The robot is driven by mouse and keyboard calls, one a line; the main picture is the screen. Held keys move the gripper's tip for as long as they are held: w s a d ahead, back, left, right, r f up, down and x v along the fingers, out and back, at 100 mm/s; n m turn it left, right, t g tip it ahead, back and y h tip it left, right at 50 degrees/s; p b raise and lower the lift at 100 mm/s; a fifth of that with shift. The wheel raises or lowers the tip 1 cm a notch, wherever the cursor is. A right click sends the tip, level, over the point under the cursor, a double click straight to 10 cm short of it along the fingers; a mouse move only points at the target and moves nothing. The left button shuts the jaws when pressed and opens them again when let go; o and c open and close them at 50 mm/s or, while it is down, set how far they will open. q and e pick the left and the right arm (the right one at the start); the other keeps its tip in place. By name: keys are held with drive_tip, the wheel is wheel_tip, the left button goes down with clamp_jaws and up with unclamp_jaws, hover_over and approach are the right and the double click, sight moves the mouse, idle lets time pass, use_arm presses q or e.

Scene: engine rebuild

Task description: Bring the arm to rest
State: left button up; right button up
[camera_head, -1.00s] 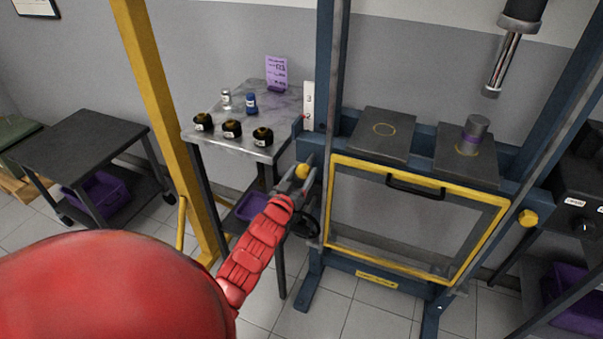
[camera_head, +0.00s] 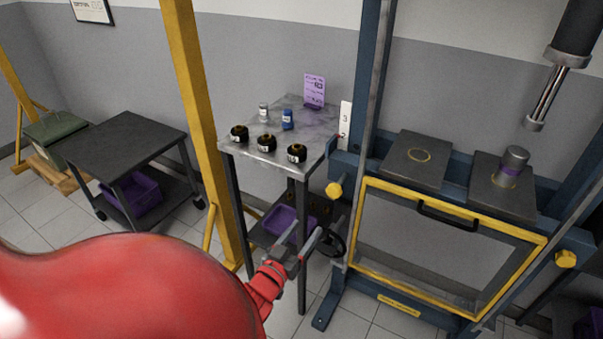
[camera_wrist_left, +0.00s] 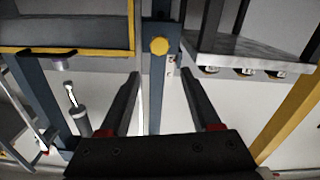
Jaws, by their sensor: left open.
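My left arm, red, comes in from the lower left of the head view. Its left gripper (camera_head: 306,243) is open with nothing between the fingers. It shows in front of the small side table's legs, below the yellow knob (camera_head: 334,190) of the press and left of the black handwheel (camera_head: 333,243). In the left wrist view, the two dark fingers (camera_wrist_left: 163,85) stand apart and empty, with the yellow knob (camera_wrist_left: 159,46) seen beyond them. My right gripper is in neither view.
The blue press frame (camera_head: 366,90) with its yellow-edged guard (camera_head: 455,290) stands right of the gripper. A side table (camera_head: 290,140) carries several black-and-gold parts and small bottles. A yellow post (camera_head: 190,90) and a dark cart (camera_head: 125,142) stand left.

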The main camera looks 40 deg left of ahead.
use_arm(q)
drive_tip(key=shift+s+d, duration=0.15)
drive_tip(key=shift+s, duration=0.3)
idle(0.3)
